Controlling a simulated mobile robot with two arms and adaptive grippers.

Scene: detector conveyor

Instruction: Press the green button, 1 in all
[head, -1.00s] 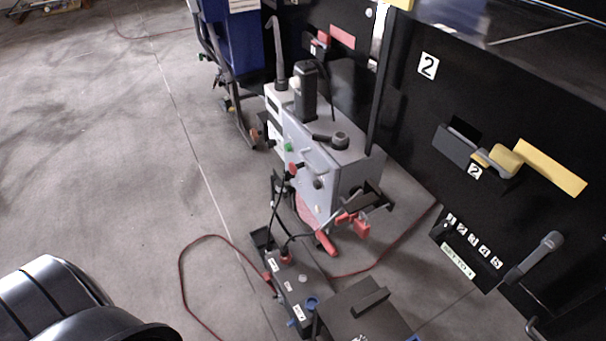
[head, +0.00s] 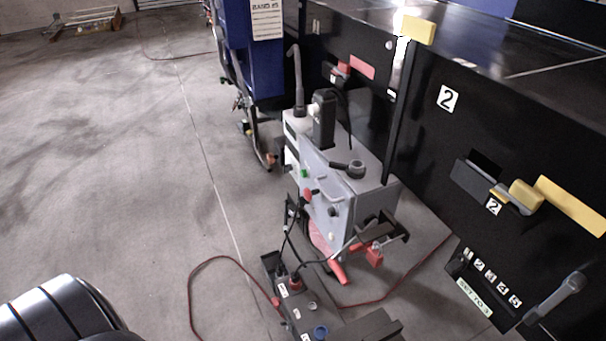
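A small green button (head: 304,173) shows on the front panel of a grey machine box (head: 345,190) in the middle of the head view. A red knob or button (head: 308,195) sits just below it on the same panel. Part of my own dark arm or body shows at the lower left, well apart from the machine. Neither gripper can be made out in this view.
A black wall panel with yellow handles (head: 526,197) and a "2" label (head: 447,98) stands at the right. A blue cabinet (head: 254,50) stands behind. A red cable (head: 192,290) loops across the floor.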

